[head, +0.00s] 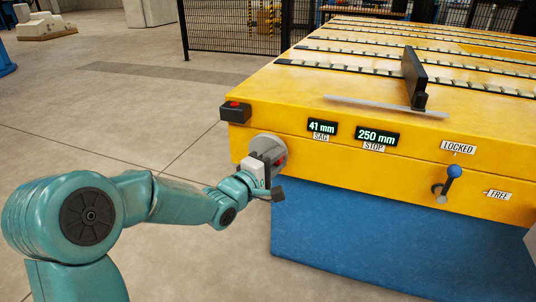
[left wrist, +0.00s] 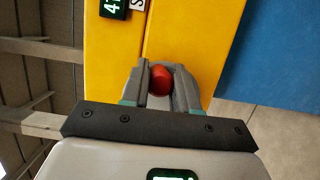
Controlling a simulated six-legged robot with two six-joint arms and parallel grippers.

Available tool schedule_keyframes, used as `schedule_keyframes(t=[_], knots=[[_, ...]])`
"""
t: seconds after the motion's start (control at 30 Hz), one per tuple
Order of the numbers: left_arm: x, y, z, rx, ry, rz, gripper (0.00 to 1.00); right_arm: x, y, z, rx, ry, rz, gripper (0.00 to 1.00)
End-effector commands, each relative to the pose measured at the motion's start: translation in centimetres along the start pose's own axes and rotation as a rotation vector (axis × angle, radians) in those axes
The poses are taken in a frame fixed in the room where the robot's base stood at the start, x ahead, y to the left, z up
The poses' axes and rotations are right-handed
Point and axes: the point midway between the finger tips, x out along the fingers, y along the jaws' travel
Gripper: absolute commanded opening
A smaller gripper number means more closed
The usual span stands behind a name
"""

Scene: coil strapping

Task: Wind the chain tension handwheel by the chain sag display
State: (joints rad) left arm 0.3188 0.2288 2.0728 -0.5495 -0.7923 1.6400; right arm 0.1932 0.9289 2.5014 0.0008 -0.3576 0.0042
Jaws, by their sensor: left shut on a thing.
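The chain tension handwheel (head: 267,147) is a grey disc on the front face of the yellow machine, below the sag display. My left gripper (head: 271,170) is at the wheel and covers part of it. In the left wrist view my left gripper (left wrist: 161,82) is shut on the red handle knob (left wrist: 161,79), with a finger on each side. The chain sag display (head: 322,127) reads 41 mm, with a SAG label under it. My right gripper is not in view.
A stop display (head: 377,134) reads 250 mm. A blue-knobbed lever (head: 447,184) stands between the LOCKED and FREE labels. A dark box with a red button (head: 235,112) juts from the machine's left corner. The floor (head: 150,110) to the left is clear.

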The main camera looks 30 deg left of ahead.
Motion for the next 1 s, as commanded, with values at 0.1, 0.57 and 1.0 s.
schedule_keyframes(t=[0.1, 0.57, 1.0], knots=[[0.1, 0.3, 0.0, 0.004, -0.001, 0.006, 0.0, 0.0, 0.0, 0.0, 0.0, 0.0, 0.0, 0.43], [0.1, -0.7, 0.1, 0.207, -0.001, -0.055, 0.0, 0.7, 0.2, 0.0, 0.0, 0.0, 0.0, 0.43], [0.1, -1.4, 0.1, 0.411, 0.001, -0.119, 0.0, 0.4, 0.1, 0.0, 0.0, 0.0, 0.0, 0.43]])
